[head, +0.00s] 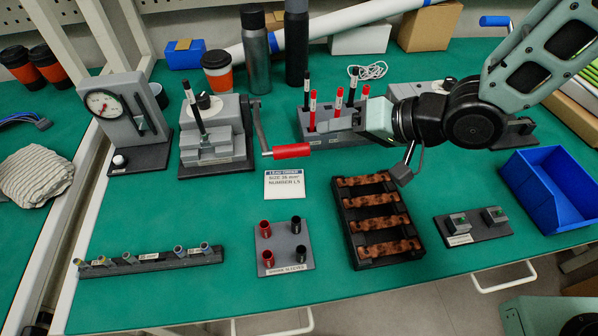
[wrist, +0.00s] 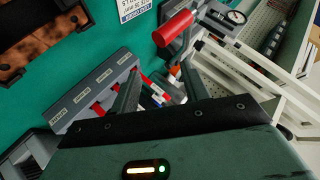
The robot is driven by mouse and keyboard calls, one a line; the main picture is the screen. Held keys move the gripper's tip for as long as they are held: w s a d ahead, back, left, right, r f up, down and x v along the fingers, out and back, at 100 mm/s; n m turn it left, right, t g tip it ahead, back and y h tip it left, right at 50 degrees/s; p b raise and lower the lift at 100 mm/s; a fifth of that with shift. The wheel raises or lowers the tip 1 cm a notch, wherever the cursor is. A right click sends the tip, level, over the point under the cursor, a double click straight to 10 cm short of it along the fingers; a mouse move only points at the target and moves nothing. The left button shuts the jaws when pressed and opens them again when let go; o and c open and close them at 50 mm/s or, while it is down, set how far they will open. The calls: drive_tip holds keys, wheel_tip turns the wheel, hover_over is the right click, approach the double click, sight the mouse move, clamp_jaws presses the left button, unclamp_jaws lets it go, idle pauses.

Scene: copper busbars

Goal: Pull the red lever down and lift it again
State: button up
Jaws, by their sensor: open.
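The lever's red handle (head: 291,151) sticks out to the right at the lower end of a grey crank arm, on the right side of a grey bench press (head: 215,135). The crank slopes down from the press, so the handle is low, just above the table. In the wrist view the red handle (wrist: 173,28) is beyond the fingertips, at top centre. My gripper (head: 338,124) is to the right of the handle and a little farther back, over the tool rack. In the wrist view its two fingers (wrist: 160,74) are apart with nothing held between them.
A grey rack (head: 312,138) with red and black tools stands under my gripper. A white order card (head: 284,185) lies in front of the handle. A black tray of copper bars (head: 347,225) and a sleeve board (head: 285,240) stand nearer. A gauge stand (head: 122,115) is at left.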

sight(294, 152)
drive_tip(key=f+y+b, duration=0.1)
drive_tip(key=a+f+m+y+b, duration=0.1)
drive_tip(key=f, duration=0.1)
drive_tip(key=f+y+b, duration=0.2)
drive_tip(key=shift+s+a+m+g, duration=0.2)
drive_tip(key=shift+s+m+g, duration=0.1)
drive_tip(key=shift+g, duration=0.1)
drive_tip(key=shift+s+f+m+g+y+b, duration=0.2)
drive_tip(key=shift+f+m+g+y+b, duration=0.15)
drive_tip(key=shift+y+b, duration=0.4)
drive_tip(key=shift+s+m+y+b, duration=0.2)
drive_tip(key=shift+m+y+b, duration=0.05)
drive_tip(key=shift+y+b, duration=0.25)
drive_tip(key=shift+s+d+m+y+b, duration=0.2)
drive_tip(key=shift+s+m+y+b, duration=0.1)
drive_tip(key=shift+y, duration=0.35)
drive_tip(key=shift+a+r, duration=0.15)
drive_tip(key=shift+a, duration=0.05)
drive_tip(key=a, duration=0.4)
drive_tip(key=w+a, duration=0.1)
drive_tip(key=a, duration=0.2)
drive_tip(key=shift+r, duration=0.2)
